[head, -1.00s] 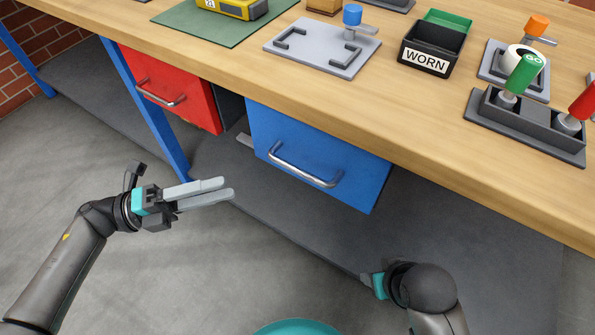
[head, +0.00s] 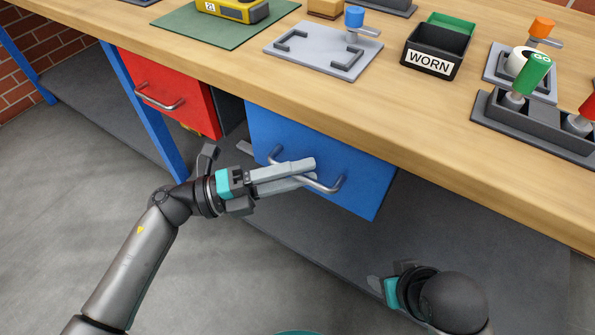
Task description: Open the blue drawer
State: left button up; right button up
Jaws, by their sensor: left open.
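The blue drawer (head: 360,164) hangs under the workbench, with a curved metal handle (head: 325,188) on its front. My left gripper (head: 314,169) is open, its two fingers reaching in from the left and overlapping the left and middle part of the handle. I cannot tell whether the handle lies between the fingers or behind them. The drawer front shows no clear pull-out. My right gripper (head: 376,283) is low, below and right of the drawer, away from it. Its fingers are mostly hidden behind its wrist.
A red drawer (head: 190,88) with its own handle is to the left, beside a blue bench leg (head: 150,115). The wooden benchtop (head: 330,98) overhangs the drawers and carries a WORN bin (head: 431,63) and fixtures. A grey lower shelf (head: 440,225) lies beneath. Floor in front is clear.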

pick_arm(q)
jog(key=shift+c, duration=0.3)
grip_shut()
dwell(1.1)
